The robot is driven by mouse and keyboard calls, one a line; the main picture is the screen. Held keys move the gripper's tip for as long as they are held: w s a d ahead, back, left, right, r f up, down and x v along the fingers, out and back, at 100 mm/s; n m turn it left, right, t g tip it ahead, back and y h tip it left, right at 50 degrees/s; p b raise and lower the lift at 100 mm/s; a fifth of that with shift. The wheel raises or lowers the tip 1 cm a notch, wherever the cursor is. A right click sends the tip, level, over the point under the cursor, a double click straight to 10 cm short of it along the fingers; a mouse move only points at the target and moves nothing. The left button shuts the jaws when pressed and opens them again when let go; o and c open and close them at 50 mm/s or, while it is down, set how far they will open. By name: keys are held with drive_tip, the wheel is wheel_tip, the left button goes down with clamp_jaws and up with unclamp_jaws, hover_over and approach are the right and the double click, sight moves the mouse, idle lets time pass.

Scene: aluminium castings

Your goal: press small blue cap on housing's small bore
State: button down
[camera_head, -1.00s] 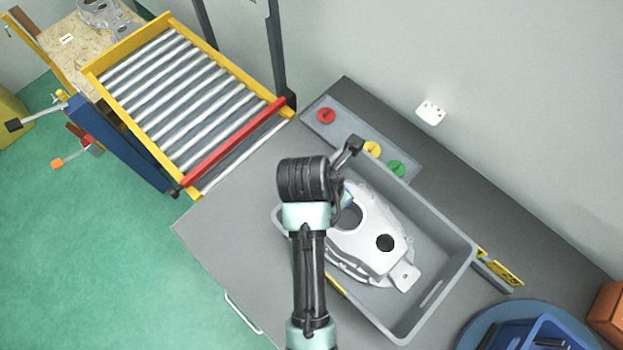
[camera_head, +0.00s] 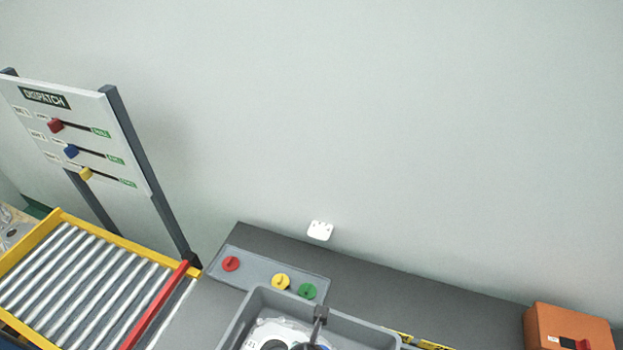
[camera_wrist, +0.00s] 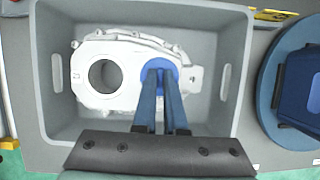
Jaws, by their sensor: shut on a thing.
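The silver housing (camera_wrist: 120,95) lies in the grey tote, its large round bore (camera_wrist: 104,76) open on the left in the wrist view. My gripper (camera_wrist: 160,70) reaches in from below with blue fingers and is shut on the small blue cap (camera_wrist: 160,62). The cap covers the place of the small bore, to the right of the large one; the bore is hidden. I cannot tell whether the cap is seated or just above it. In the head view only the far end of the housing (camera_head: 268,331) shows, and fingers and cap are out of sight.
The grey tote (camera_wrist: 45,110) has walls around the housing. Behind it, a grey panel bears red (camera_head: 231,264), yellow (camera_head: 281,282) and green (camera_head: 307,291) discs. A roller conveyor (camera_head: 65,285) and dispatch board (camera_head: 80,130) stand left; an orange box (camera_head: 570,325) is right.

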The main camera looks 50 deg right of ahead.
drive_tip(key=shift+r+p, duration=0.15)
drive_tip(key=shift+p, duration=0.35)
wheel_tip(320, 180, down, 6)
drive_tip(key=b, duration=0.3)
drive_tip(key=shift+b, duration=0.4)
drive_tip(key=shift+p, duration=0.95)
idle(1.2)
drive_tip(key=shift+f+b, duration=0.85)
drive_tip(key=shift+f, duration=0.35)
drive_tip(key=c, duration=0.9)
unclamp_jaws()
drive_tip(key=shift+r, duration=0.15)
drive_tip(key=b+v, duration=0.1)
drive_tip(key=v, duration=1.2)
